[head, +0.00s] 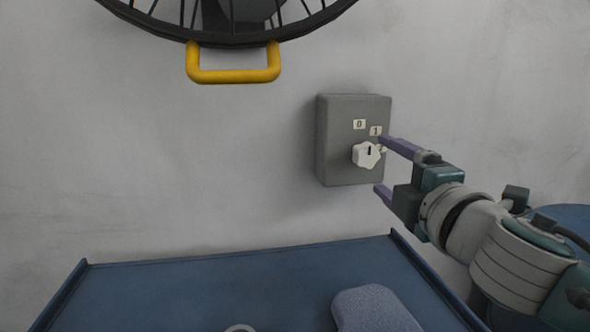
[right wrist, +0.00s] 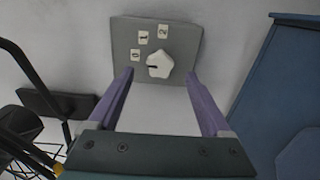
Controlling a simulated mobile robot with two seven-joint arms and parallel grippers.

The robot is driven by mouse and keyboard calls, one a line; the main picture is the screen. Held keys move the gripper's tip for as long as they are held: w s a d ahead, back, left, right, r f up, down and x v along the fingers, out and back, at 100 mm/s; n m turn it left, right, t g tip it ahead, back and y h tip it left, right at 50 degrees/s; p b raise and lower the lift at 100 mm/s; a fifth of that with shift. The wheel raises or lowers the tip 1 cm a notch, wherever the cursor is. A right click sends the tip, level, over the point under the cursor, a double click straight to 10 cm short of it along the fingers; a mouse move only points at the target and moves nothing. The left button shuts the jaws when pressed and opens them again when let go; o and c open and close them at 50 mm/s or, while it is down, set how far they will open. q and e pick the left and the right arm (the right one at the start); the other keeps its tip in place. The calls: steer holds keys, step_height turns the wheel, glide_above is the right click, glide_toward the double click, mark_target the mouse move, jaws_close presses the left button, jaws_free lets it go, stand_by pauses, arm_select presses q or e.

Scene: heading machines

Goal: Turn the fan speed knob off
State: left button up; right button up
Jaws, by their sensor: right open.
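The fan speed knob (head: 366,155) is white and lobed, with a dark pointer mark. It sits on a grey control box (head: 337,140) on the wall, near labels 0 and 1. In the right wrist view the knob (right wrist: 160,65) shows below labels 0, 1 and 2, its dark mark on the side towards 0 and 1. My right gripper (head: 381,166) is open at the right side of the box, its purple fingers spread above and below the knob's height. In the right wrist view the knob lies beyond and between the fingertips, apart from both. My left gripper is not in view.
A fan with a dark round cage (head: 230,38) and a yellow handle (head: 233,77) is at the upper left. A blue tray-like surface (head: 190,290) with raised edges lies below, bearing a blue block (head: 373,310). The wall left of the box is clear.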

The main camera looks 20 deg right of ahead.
steer(key=shift+v, duration=2.3)
steer(key=s+a+m+g+y+p, duration=0.2)
steer(key=s+a+m+g+p, duration=0.45)
steer(key=s, duration=0.45)
steer(key=s+a+m+g+y+p, duration=0.2)
steer(key=s+a+m+g+p, duration=0.45)
steer(key=s, duration=0.55)
step_height(320, 180, up, 37)
steer(key=d+g+p, duration=0.1)
steer(key=p, duration=3.7)
steer(key=shift+d, duration=0.15)
